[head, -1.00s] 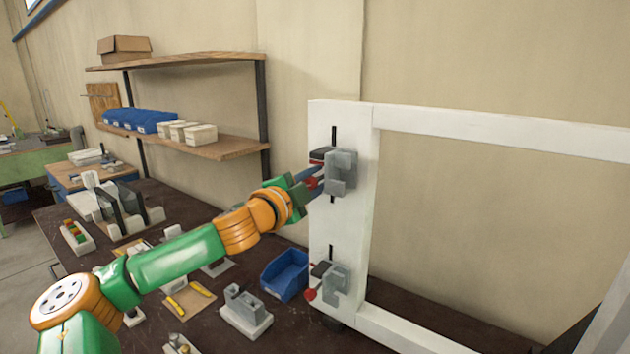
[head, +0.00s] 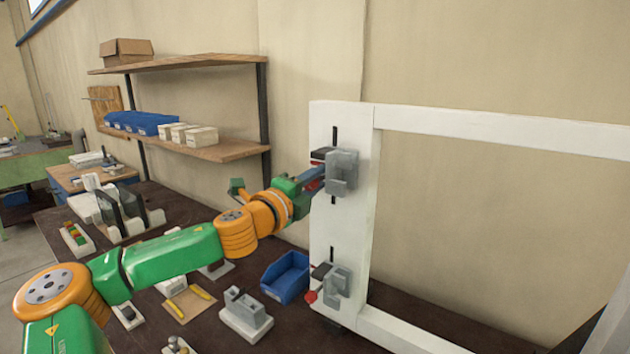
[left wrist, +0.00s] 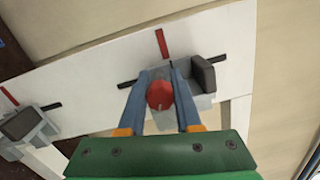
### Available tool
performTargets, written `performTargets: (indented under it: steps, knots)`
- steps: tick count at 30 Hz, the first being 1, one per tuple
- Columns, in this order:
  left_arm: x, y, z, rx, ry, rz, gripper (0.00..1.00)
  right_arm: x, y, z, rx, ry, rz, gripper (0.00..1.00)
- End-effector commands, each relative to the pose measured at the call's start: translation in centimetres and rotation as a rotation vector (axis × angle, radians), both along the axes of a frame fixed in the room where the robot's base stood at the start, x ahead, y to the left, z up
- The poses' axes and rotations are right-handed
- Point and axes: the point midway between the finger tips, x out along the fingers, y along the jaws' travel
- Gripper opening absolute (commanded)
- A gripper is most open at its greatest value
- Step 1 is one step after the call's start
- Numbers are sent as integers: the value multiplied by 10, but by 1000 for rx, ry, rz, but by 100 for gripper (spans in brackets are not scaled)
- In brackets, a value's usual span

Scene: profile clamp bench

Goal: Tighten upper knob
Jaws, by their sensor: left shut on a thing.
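The upper clamp (head: 343,172) is a grey block on the white frame's left post. Its red upper knob (left wrist: 160,95) sits between the two fingers of my left gripper (left wrist: 160,88) in the left wrist view. The fingers are shut on the knob from both sides. In the head view my left gripper (head: 318,180) reaches the clamp from the left and mostly hides the knob. The lower clamp (head: 335,281) has its own red knob (head: 310,297), which stands free. My right gripper is not in view.
The white frame (head: 480,122) stands upright on the dark bench. A blue bin (head: 287,276), a grey fixture on a white base (head: 246,315) and a tray with yellow tools (head: 187,303) lie below my left arm. A wooden shelf (head: 200,150) is on the wall behind.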

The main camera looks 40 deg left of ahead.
Motion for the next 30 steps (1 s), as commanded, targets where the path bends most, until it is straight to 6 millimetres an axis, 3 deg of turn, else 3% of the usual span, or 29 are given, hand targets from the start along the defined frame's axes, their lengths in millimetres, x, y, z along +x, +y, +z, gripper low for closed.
performTargets:
  steps: [22, 23, 26, 30]
  knots:
    - [0, 0, 1, 91, 9, 2, 0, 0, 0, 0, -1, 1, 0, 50]
    - [0, 0, 1, 91, 9, 2, 35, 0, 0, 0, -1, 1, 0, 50]
    - [0, 0, 1, 90, 9, 2, 62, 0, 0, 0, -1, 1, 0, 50]
    - [0, 0, 1, 90, 10, 1, 62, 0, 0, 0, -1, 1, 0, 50]
